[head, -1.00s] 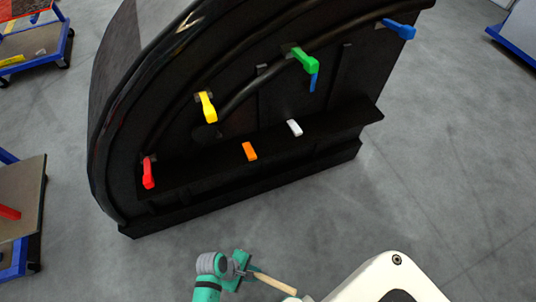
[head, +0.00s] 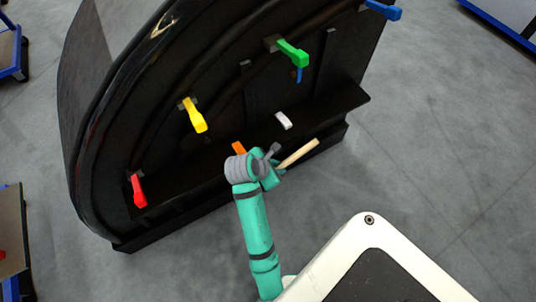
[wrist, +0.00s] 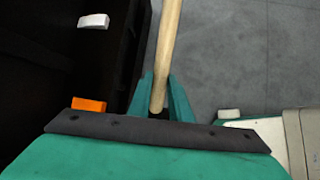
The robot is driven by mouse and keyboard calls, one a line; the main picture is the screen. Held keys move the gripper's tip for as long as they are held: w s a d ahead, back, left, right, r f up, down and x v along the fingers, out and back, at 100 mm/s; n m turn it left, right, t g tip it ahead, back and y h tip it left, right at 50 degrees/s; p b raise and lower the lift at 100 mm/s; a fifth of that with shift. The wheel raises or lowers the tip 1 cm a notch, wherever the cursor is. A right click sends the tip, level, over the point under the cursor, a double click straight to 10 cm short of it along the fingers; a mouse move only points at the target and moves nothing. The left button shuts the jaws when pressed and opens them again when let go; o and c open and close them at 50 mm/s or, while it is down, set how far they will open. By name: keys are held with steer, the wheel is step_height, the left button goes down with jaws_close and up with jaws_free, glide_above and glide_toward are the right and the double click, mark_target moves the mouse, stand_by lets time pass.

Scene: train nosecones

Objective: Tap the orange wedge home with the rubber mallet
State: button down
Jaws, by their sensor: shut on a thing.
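The orange wedge (head: 238,148) sits on the black ledge of the nosecone, partly hidden behind my wrist in the head view. It also shows at the lower left of the wrist view (wrist: 88,104). My gripper (wrist: 160,105) is shut on the wooden handle of the mallet (wrist: 169,45). In the head view the pale handle (head: 298,153) sticks out up and right from my gripper (head: 275,170), just right of the wedge. The mallet's head is not clearly seen in either view. I cannot tell whether the mallet touches the ledge.
A white wedge (head: 283,120) sits on the ledge (head: 340,103) right of the orange one. Red (head: 138,190), yellow (head: 194,115), green (head: 291,52) and blue (head: 383,10) handles stick out from the black nosecone. Grey floor (head: 420,150) is clear at right.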

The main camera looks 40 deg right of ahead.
steer(key=shift+w+r+n+t, duration=0.3)
steer(key=shift+w+r+n, duration=0.1)
steer(key=shift+w+r, duration=1)
steer(key=shift+w, duration=0.1)
steer(key=w+f, duration=0.3)
steer(key=f, duration=0.4)
steer(key=shift+w+d, duration=0.15)
steer(key=shift+d, duration=0.25)
steer(key=shift+w, duration=0.1)
